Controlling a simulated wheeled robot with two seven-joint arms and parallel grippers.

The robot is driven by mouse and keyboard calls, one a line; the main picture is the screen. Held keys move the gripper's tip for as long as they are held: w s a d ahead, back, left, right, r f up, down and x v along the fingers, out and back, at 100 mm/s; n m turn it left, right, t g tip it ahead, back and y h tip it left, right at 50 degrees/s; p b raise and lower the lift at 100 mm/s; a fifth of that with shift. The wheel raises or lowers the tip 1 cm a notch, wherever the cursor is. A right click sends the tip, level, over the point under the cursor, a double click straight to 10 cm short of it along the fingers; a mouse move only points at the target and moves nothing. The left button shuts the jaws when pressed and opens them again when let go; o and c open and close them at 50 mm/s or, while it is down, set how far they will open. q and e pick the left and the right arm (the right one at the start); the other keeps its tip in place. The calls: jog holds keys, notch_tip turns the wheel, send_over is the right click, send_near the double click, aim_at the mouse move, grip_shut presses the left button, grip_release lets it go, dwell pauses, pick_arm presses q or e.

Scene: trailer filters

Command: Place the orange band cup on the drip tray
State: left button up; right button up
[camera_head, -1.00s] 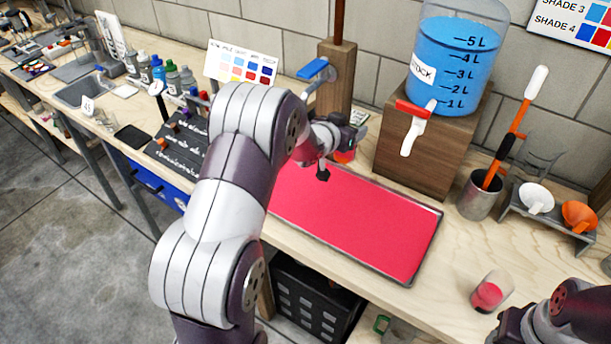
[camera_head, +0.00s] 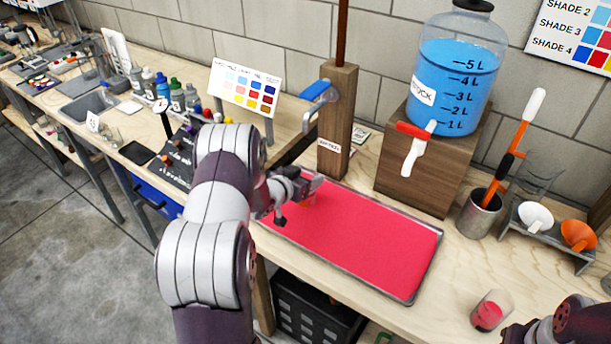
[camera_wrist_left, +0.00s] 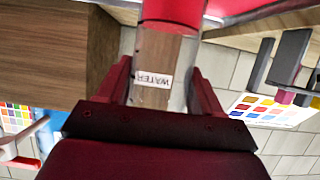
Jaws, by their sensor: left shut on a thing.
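My left gripper (camera_head: 306,186) is shut on a clear cup with red in it. The cup (camera_head: 309,200) shows small and partly hidden behind the fingers in the head view. It is low over the far left part of the red-surfaced tray (camera_head: 350,239) with a grey rim; I cannot tell whether it touches. In the left wrist view the clear cup (camera_wrist_left: 163,12) sits between both fingers (camera_wrist_left: 160,85), its red part at the top edge. Its orange band is not clearly distinguishable. Of my right arm, a dark end shows at the bottom right; its fingers are not visible.
A wooden post (camera_head: 337,120) with a blue lever stands just behind the gripper. The blue stock tank (camera_head: 457,85) with a red-and-white tap stands on a wooden block. Another clear cup (camera_head: 491,311) with red in it stands right of the tray. The tray's middle is clear.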

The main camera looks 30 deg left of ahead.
pick_arm(q)
jog(key=shift+f, duration=0.15)
jog(key=o, duration=1.2)
jog(key=shift+o, duration=0.2)
